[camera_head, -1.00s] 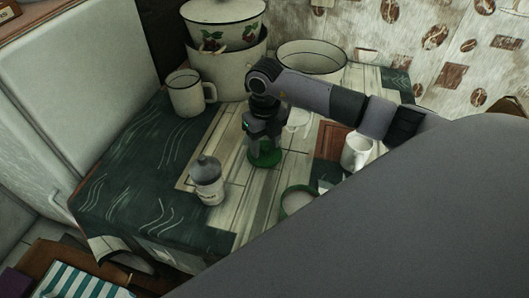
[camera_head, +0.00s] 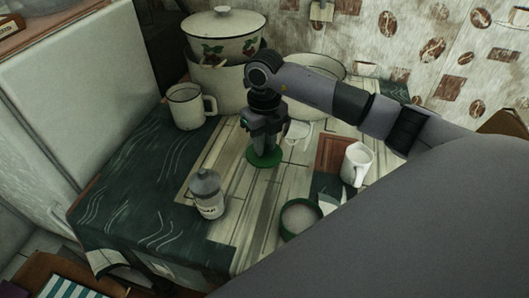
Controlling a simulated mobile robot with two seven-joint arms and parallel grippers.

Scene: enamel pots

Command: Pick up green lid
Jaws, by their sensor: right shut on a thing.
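The green lid (camera_head: 264,160) is a flat, round, dark green disc over the light wood-patterned part of the table. My right gripper (camera_head: 264,148) points down at it from above and is shut on its top. The fingers hide the middle of the lid. I cannot tell whether the lid touches the table or is slightly raised. My left gripper is not in view.
A grey-capped bottle (camera_head: 208,194) stands in front left of the lid. A green-rimmed bowl (camera_head: 300,218) and a white mug (camera_head: 357,165) are to the right. Behind are an enamel mug (camera_head: 187,107), stacked pots (camera_head: 222,37) and a wide basin (camera_head: 322,66).

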